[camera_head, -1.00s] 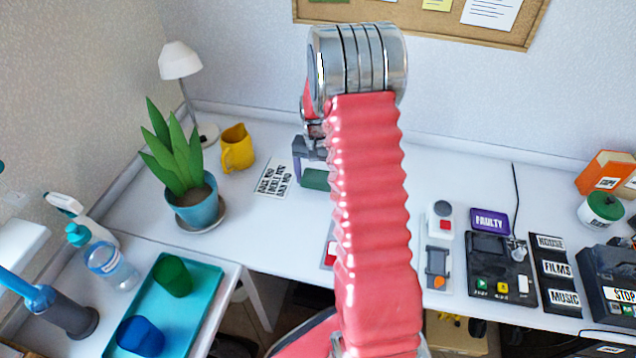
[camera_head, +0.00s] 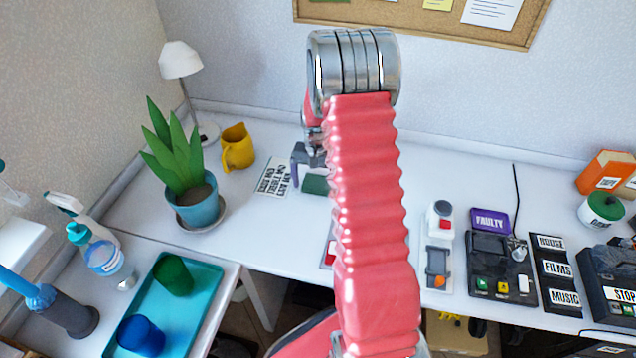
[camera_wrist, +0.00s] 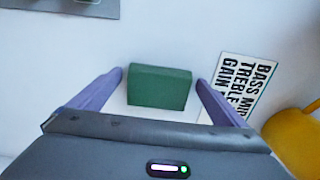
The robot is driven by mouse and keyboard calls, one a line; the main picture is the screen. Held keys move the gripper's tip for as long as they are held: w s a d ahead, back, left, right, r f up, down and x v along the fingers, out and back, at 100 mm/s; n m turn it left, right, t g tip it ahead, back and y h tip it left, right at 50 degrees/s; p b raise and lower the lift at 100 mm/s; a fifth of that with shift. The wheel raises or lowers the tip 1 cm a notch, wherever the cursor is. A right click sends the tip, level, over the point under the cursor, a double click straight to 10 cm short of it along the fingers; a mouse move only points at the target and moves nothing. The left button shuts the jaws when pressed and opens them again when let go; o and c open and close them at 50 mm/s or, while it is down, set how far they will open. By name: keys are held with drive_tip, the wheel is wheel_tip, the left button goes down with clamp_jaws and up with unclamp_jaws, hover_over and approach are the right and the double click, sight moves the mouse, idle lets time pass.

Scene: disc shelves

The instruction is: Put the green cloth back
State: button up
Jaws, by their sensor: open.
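The green cloth (camera_wrist: 159,88) is a folded, block-like dark green piece lying on the white desk. In the wrist view my gripper (camera_wrist: 160,80) is open, with one purple finger on each side of the cloth and a small gap to each. In the head view the cloth (camera_head: 315,185) shows only in part, below my gripper (camera_head: 305,165) and beside my red arm, which hides the rest.
A printed card (camera_wrist: 245,85) lies right of the cloth in the wrist view, with a yellow jug (camera_wrist: 298,138) beyond it. A potted plant (camera_head: 192,190) and a teal tray (camera_head: 200,310) are at the left. Devices and a FAULTY label (camera_head: 490,221) are at the right.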

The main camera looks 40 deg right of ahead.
sight(317, 184)
drive_tip(key=shift+r, duration=0.1)
wheel_tip(317, 184, up, 12)
idle(0.6)
drive_tip(key=shift+r, duration=0.1)
idle(0.4)
